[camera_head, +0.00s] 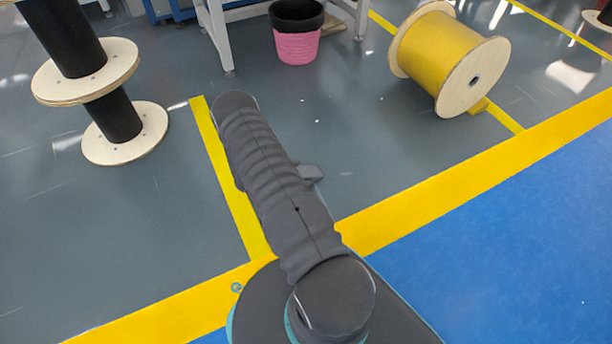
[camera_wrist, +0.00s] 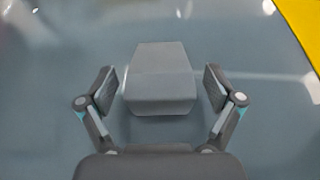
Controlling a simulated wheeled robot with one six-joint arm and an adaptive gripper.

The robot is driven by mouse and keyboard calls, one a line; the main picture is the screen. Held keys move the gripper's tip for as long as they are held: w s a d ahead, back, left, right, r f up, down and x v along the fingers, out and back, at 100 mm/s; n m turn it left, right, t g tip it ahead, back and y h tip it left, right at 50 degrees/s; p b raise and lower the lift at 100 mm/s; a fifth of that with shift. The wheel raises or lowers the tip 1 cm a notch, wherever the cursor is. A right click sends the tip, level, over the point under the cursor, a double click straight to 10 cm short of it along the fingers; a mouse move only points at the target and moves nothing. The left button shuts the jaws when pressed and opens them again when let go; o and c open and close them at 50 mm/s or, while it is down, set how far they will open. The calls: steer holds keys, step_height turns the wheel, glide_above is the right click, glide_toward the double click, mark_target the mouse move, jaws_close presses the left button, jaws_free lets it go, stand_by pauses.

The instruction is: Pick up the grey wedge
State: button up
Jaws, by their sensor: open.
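The grey wedge (camera_wrist: 160,80) is in the middle of the wrist view, with a sloped top and a flatter near face. It lies on the grey floor. My gripper (camera_wrist: 161,88) is open, with one finger on each side of the wedge. A narrow gap shows at each finger, so neither clearly touches it. In the head view the wedge (camera_head: 311,173) shows just right of my arm, partly hidden behind it. My gripper's fingers are hidden by the arm in the head view.
A yellow cable spool (camera_head: 440,60) lies on its side at the upper right. Black spools (camera_head: 115,118) stand at the left. A pink and black bin (camera_head: 297,45) stands by a white-legged table (camera_head: 216,35). Yellow floor lines (camera_head: 430,205) cross nearby. The floor around the wedge is clear.

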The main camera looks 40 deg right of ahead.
steer(key=shift+s+d+f, duration=0.1)
steer(key=shift+d+f, duration=0.1)
steer(key=shift+d, duration=0.25)
steer(key=c, duration=1.4)
steer(key=shift+r, duration=0.15)
